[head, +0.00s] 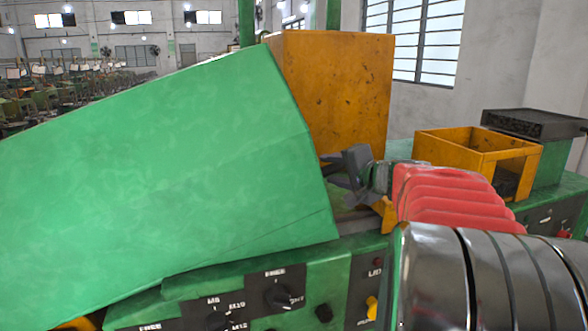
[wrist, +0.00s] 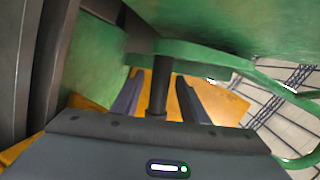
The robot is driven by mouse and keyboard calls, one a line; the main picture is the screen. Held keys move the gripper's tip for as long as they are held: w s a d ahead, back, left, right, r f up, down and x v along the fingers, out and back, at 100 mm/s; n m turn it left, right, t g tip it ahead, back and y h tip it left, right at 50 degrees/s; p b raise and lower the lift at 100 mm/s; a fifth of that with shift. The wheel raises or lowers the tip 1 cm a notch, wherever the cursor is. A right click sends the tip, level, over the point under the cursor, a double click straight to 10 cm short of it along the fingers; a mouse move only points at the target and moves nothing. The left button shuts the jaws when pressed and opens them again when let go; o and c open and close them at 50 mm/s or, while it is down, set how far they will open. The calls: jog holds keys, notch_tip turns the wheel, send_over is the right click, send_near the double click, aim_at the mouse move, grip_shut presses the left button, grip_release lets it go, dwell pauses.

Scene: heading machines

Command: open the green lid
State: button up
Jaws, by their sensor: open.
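The green lid (head: 170,180) is a large, worn green cover filling the left and middle of the head view. Its top edge rises to the right; I cannot tell how far it stands open. My gripper (head: 350,172) is just past the lid's right end, dark grey and partly hidden. In the wrist view my gripper (wrist: 160,98) has its two fingers apart, with a dark upright rod (wrist: 159,82) between them. The rod seems not to be clamped. Green surfaces lie close around it, and I cannot tell which belong to the lid.
A tall orange box (head: 335,85) stands behind the lid. An open orange bin (head: 470,150) is at right. A control panel with knobs (head: 285,296) runs below the lid. In the wrist view a curved green bar (wrist: 210,58) passes close beyond the fingers.

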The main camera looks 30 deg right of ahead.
jog(key=shift+x, duration=2.5)
grip_shut()
